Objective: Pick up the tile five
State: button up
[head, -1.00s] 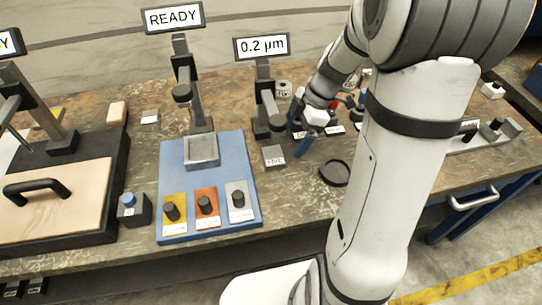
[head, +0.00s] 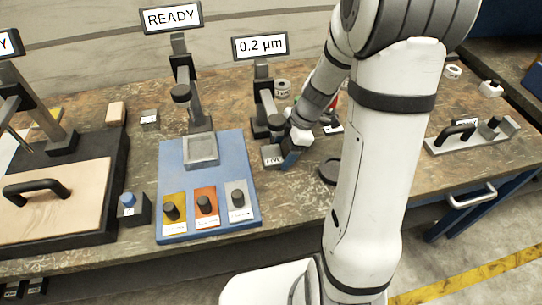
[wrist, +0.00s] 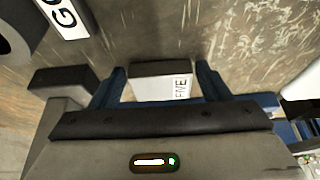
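The tile five (head: 271,152) is a small grey block with a white FIVE label on its front. It lies on the bench just right of the blue plate in the head view. In the wrist view the tile (wrist: 160,70) sits between the two blue fingers of my gripper (wrist: 162,84), with a narrow gap seeming to show on each side. My gripper (head: 288,157) is open and low at the tile; in the head view it covers the tile's right side. The wrist body hides the tile's lower part in the wrist view.
The 0.2 µm gauge stand (head: 268,110) rises right behind the tile. A blue plate (head: 218,218) with a grey tray (head: 201,150) and several knobbed blocks lies to the left. A dark round dish (head: 329,172) lies to the right, partly behind my arm.

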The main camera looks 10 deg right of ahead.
jog(key=c, duration=1.1)
jog(key=shift+r, duration=0.15)
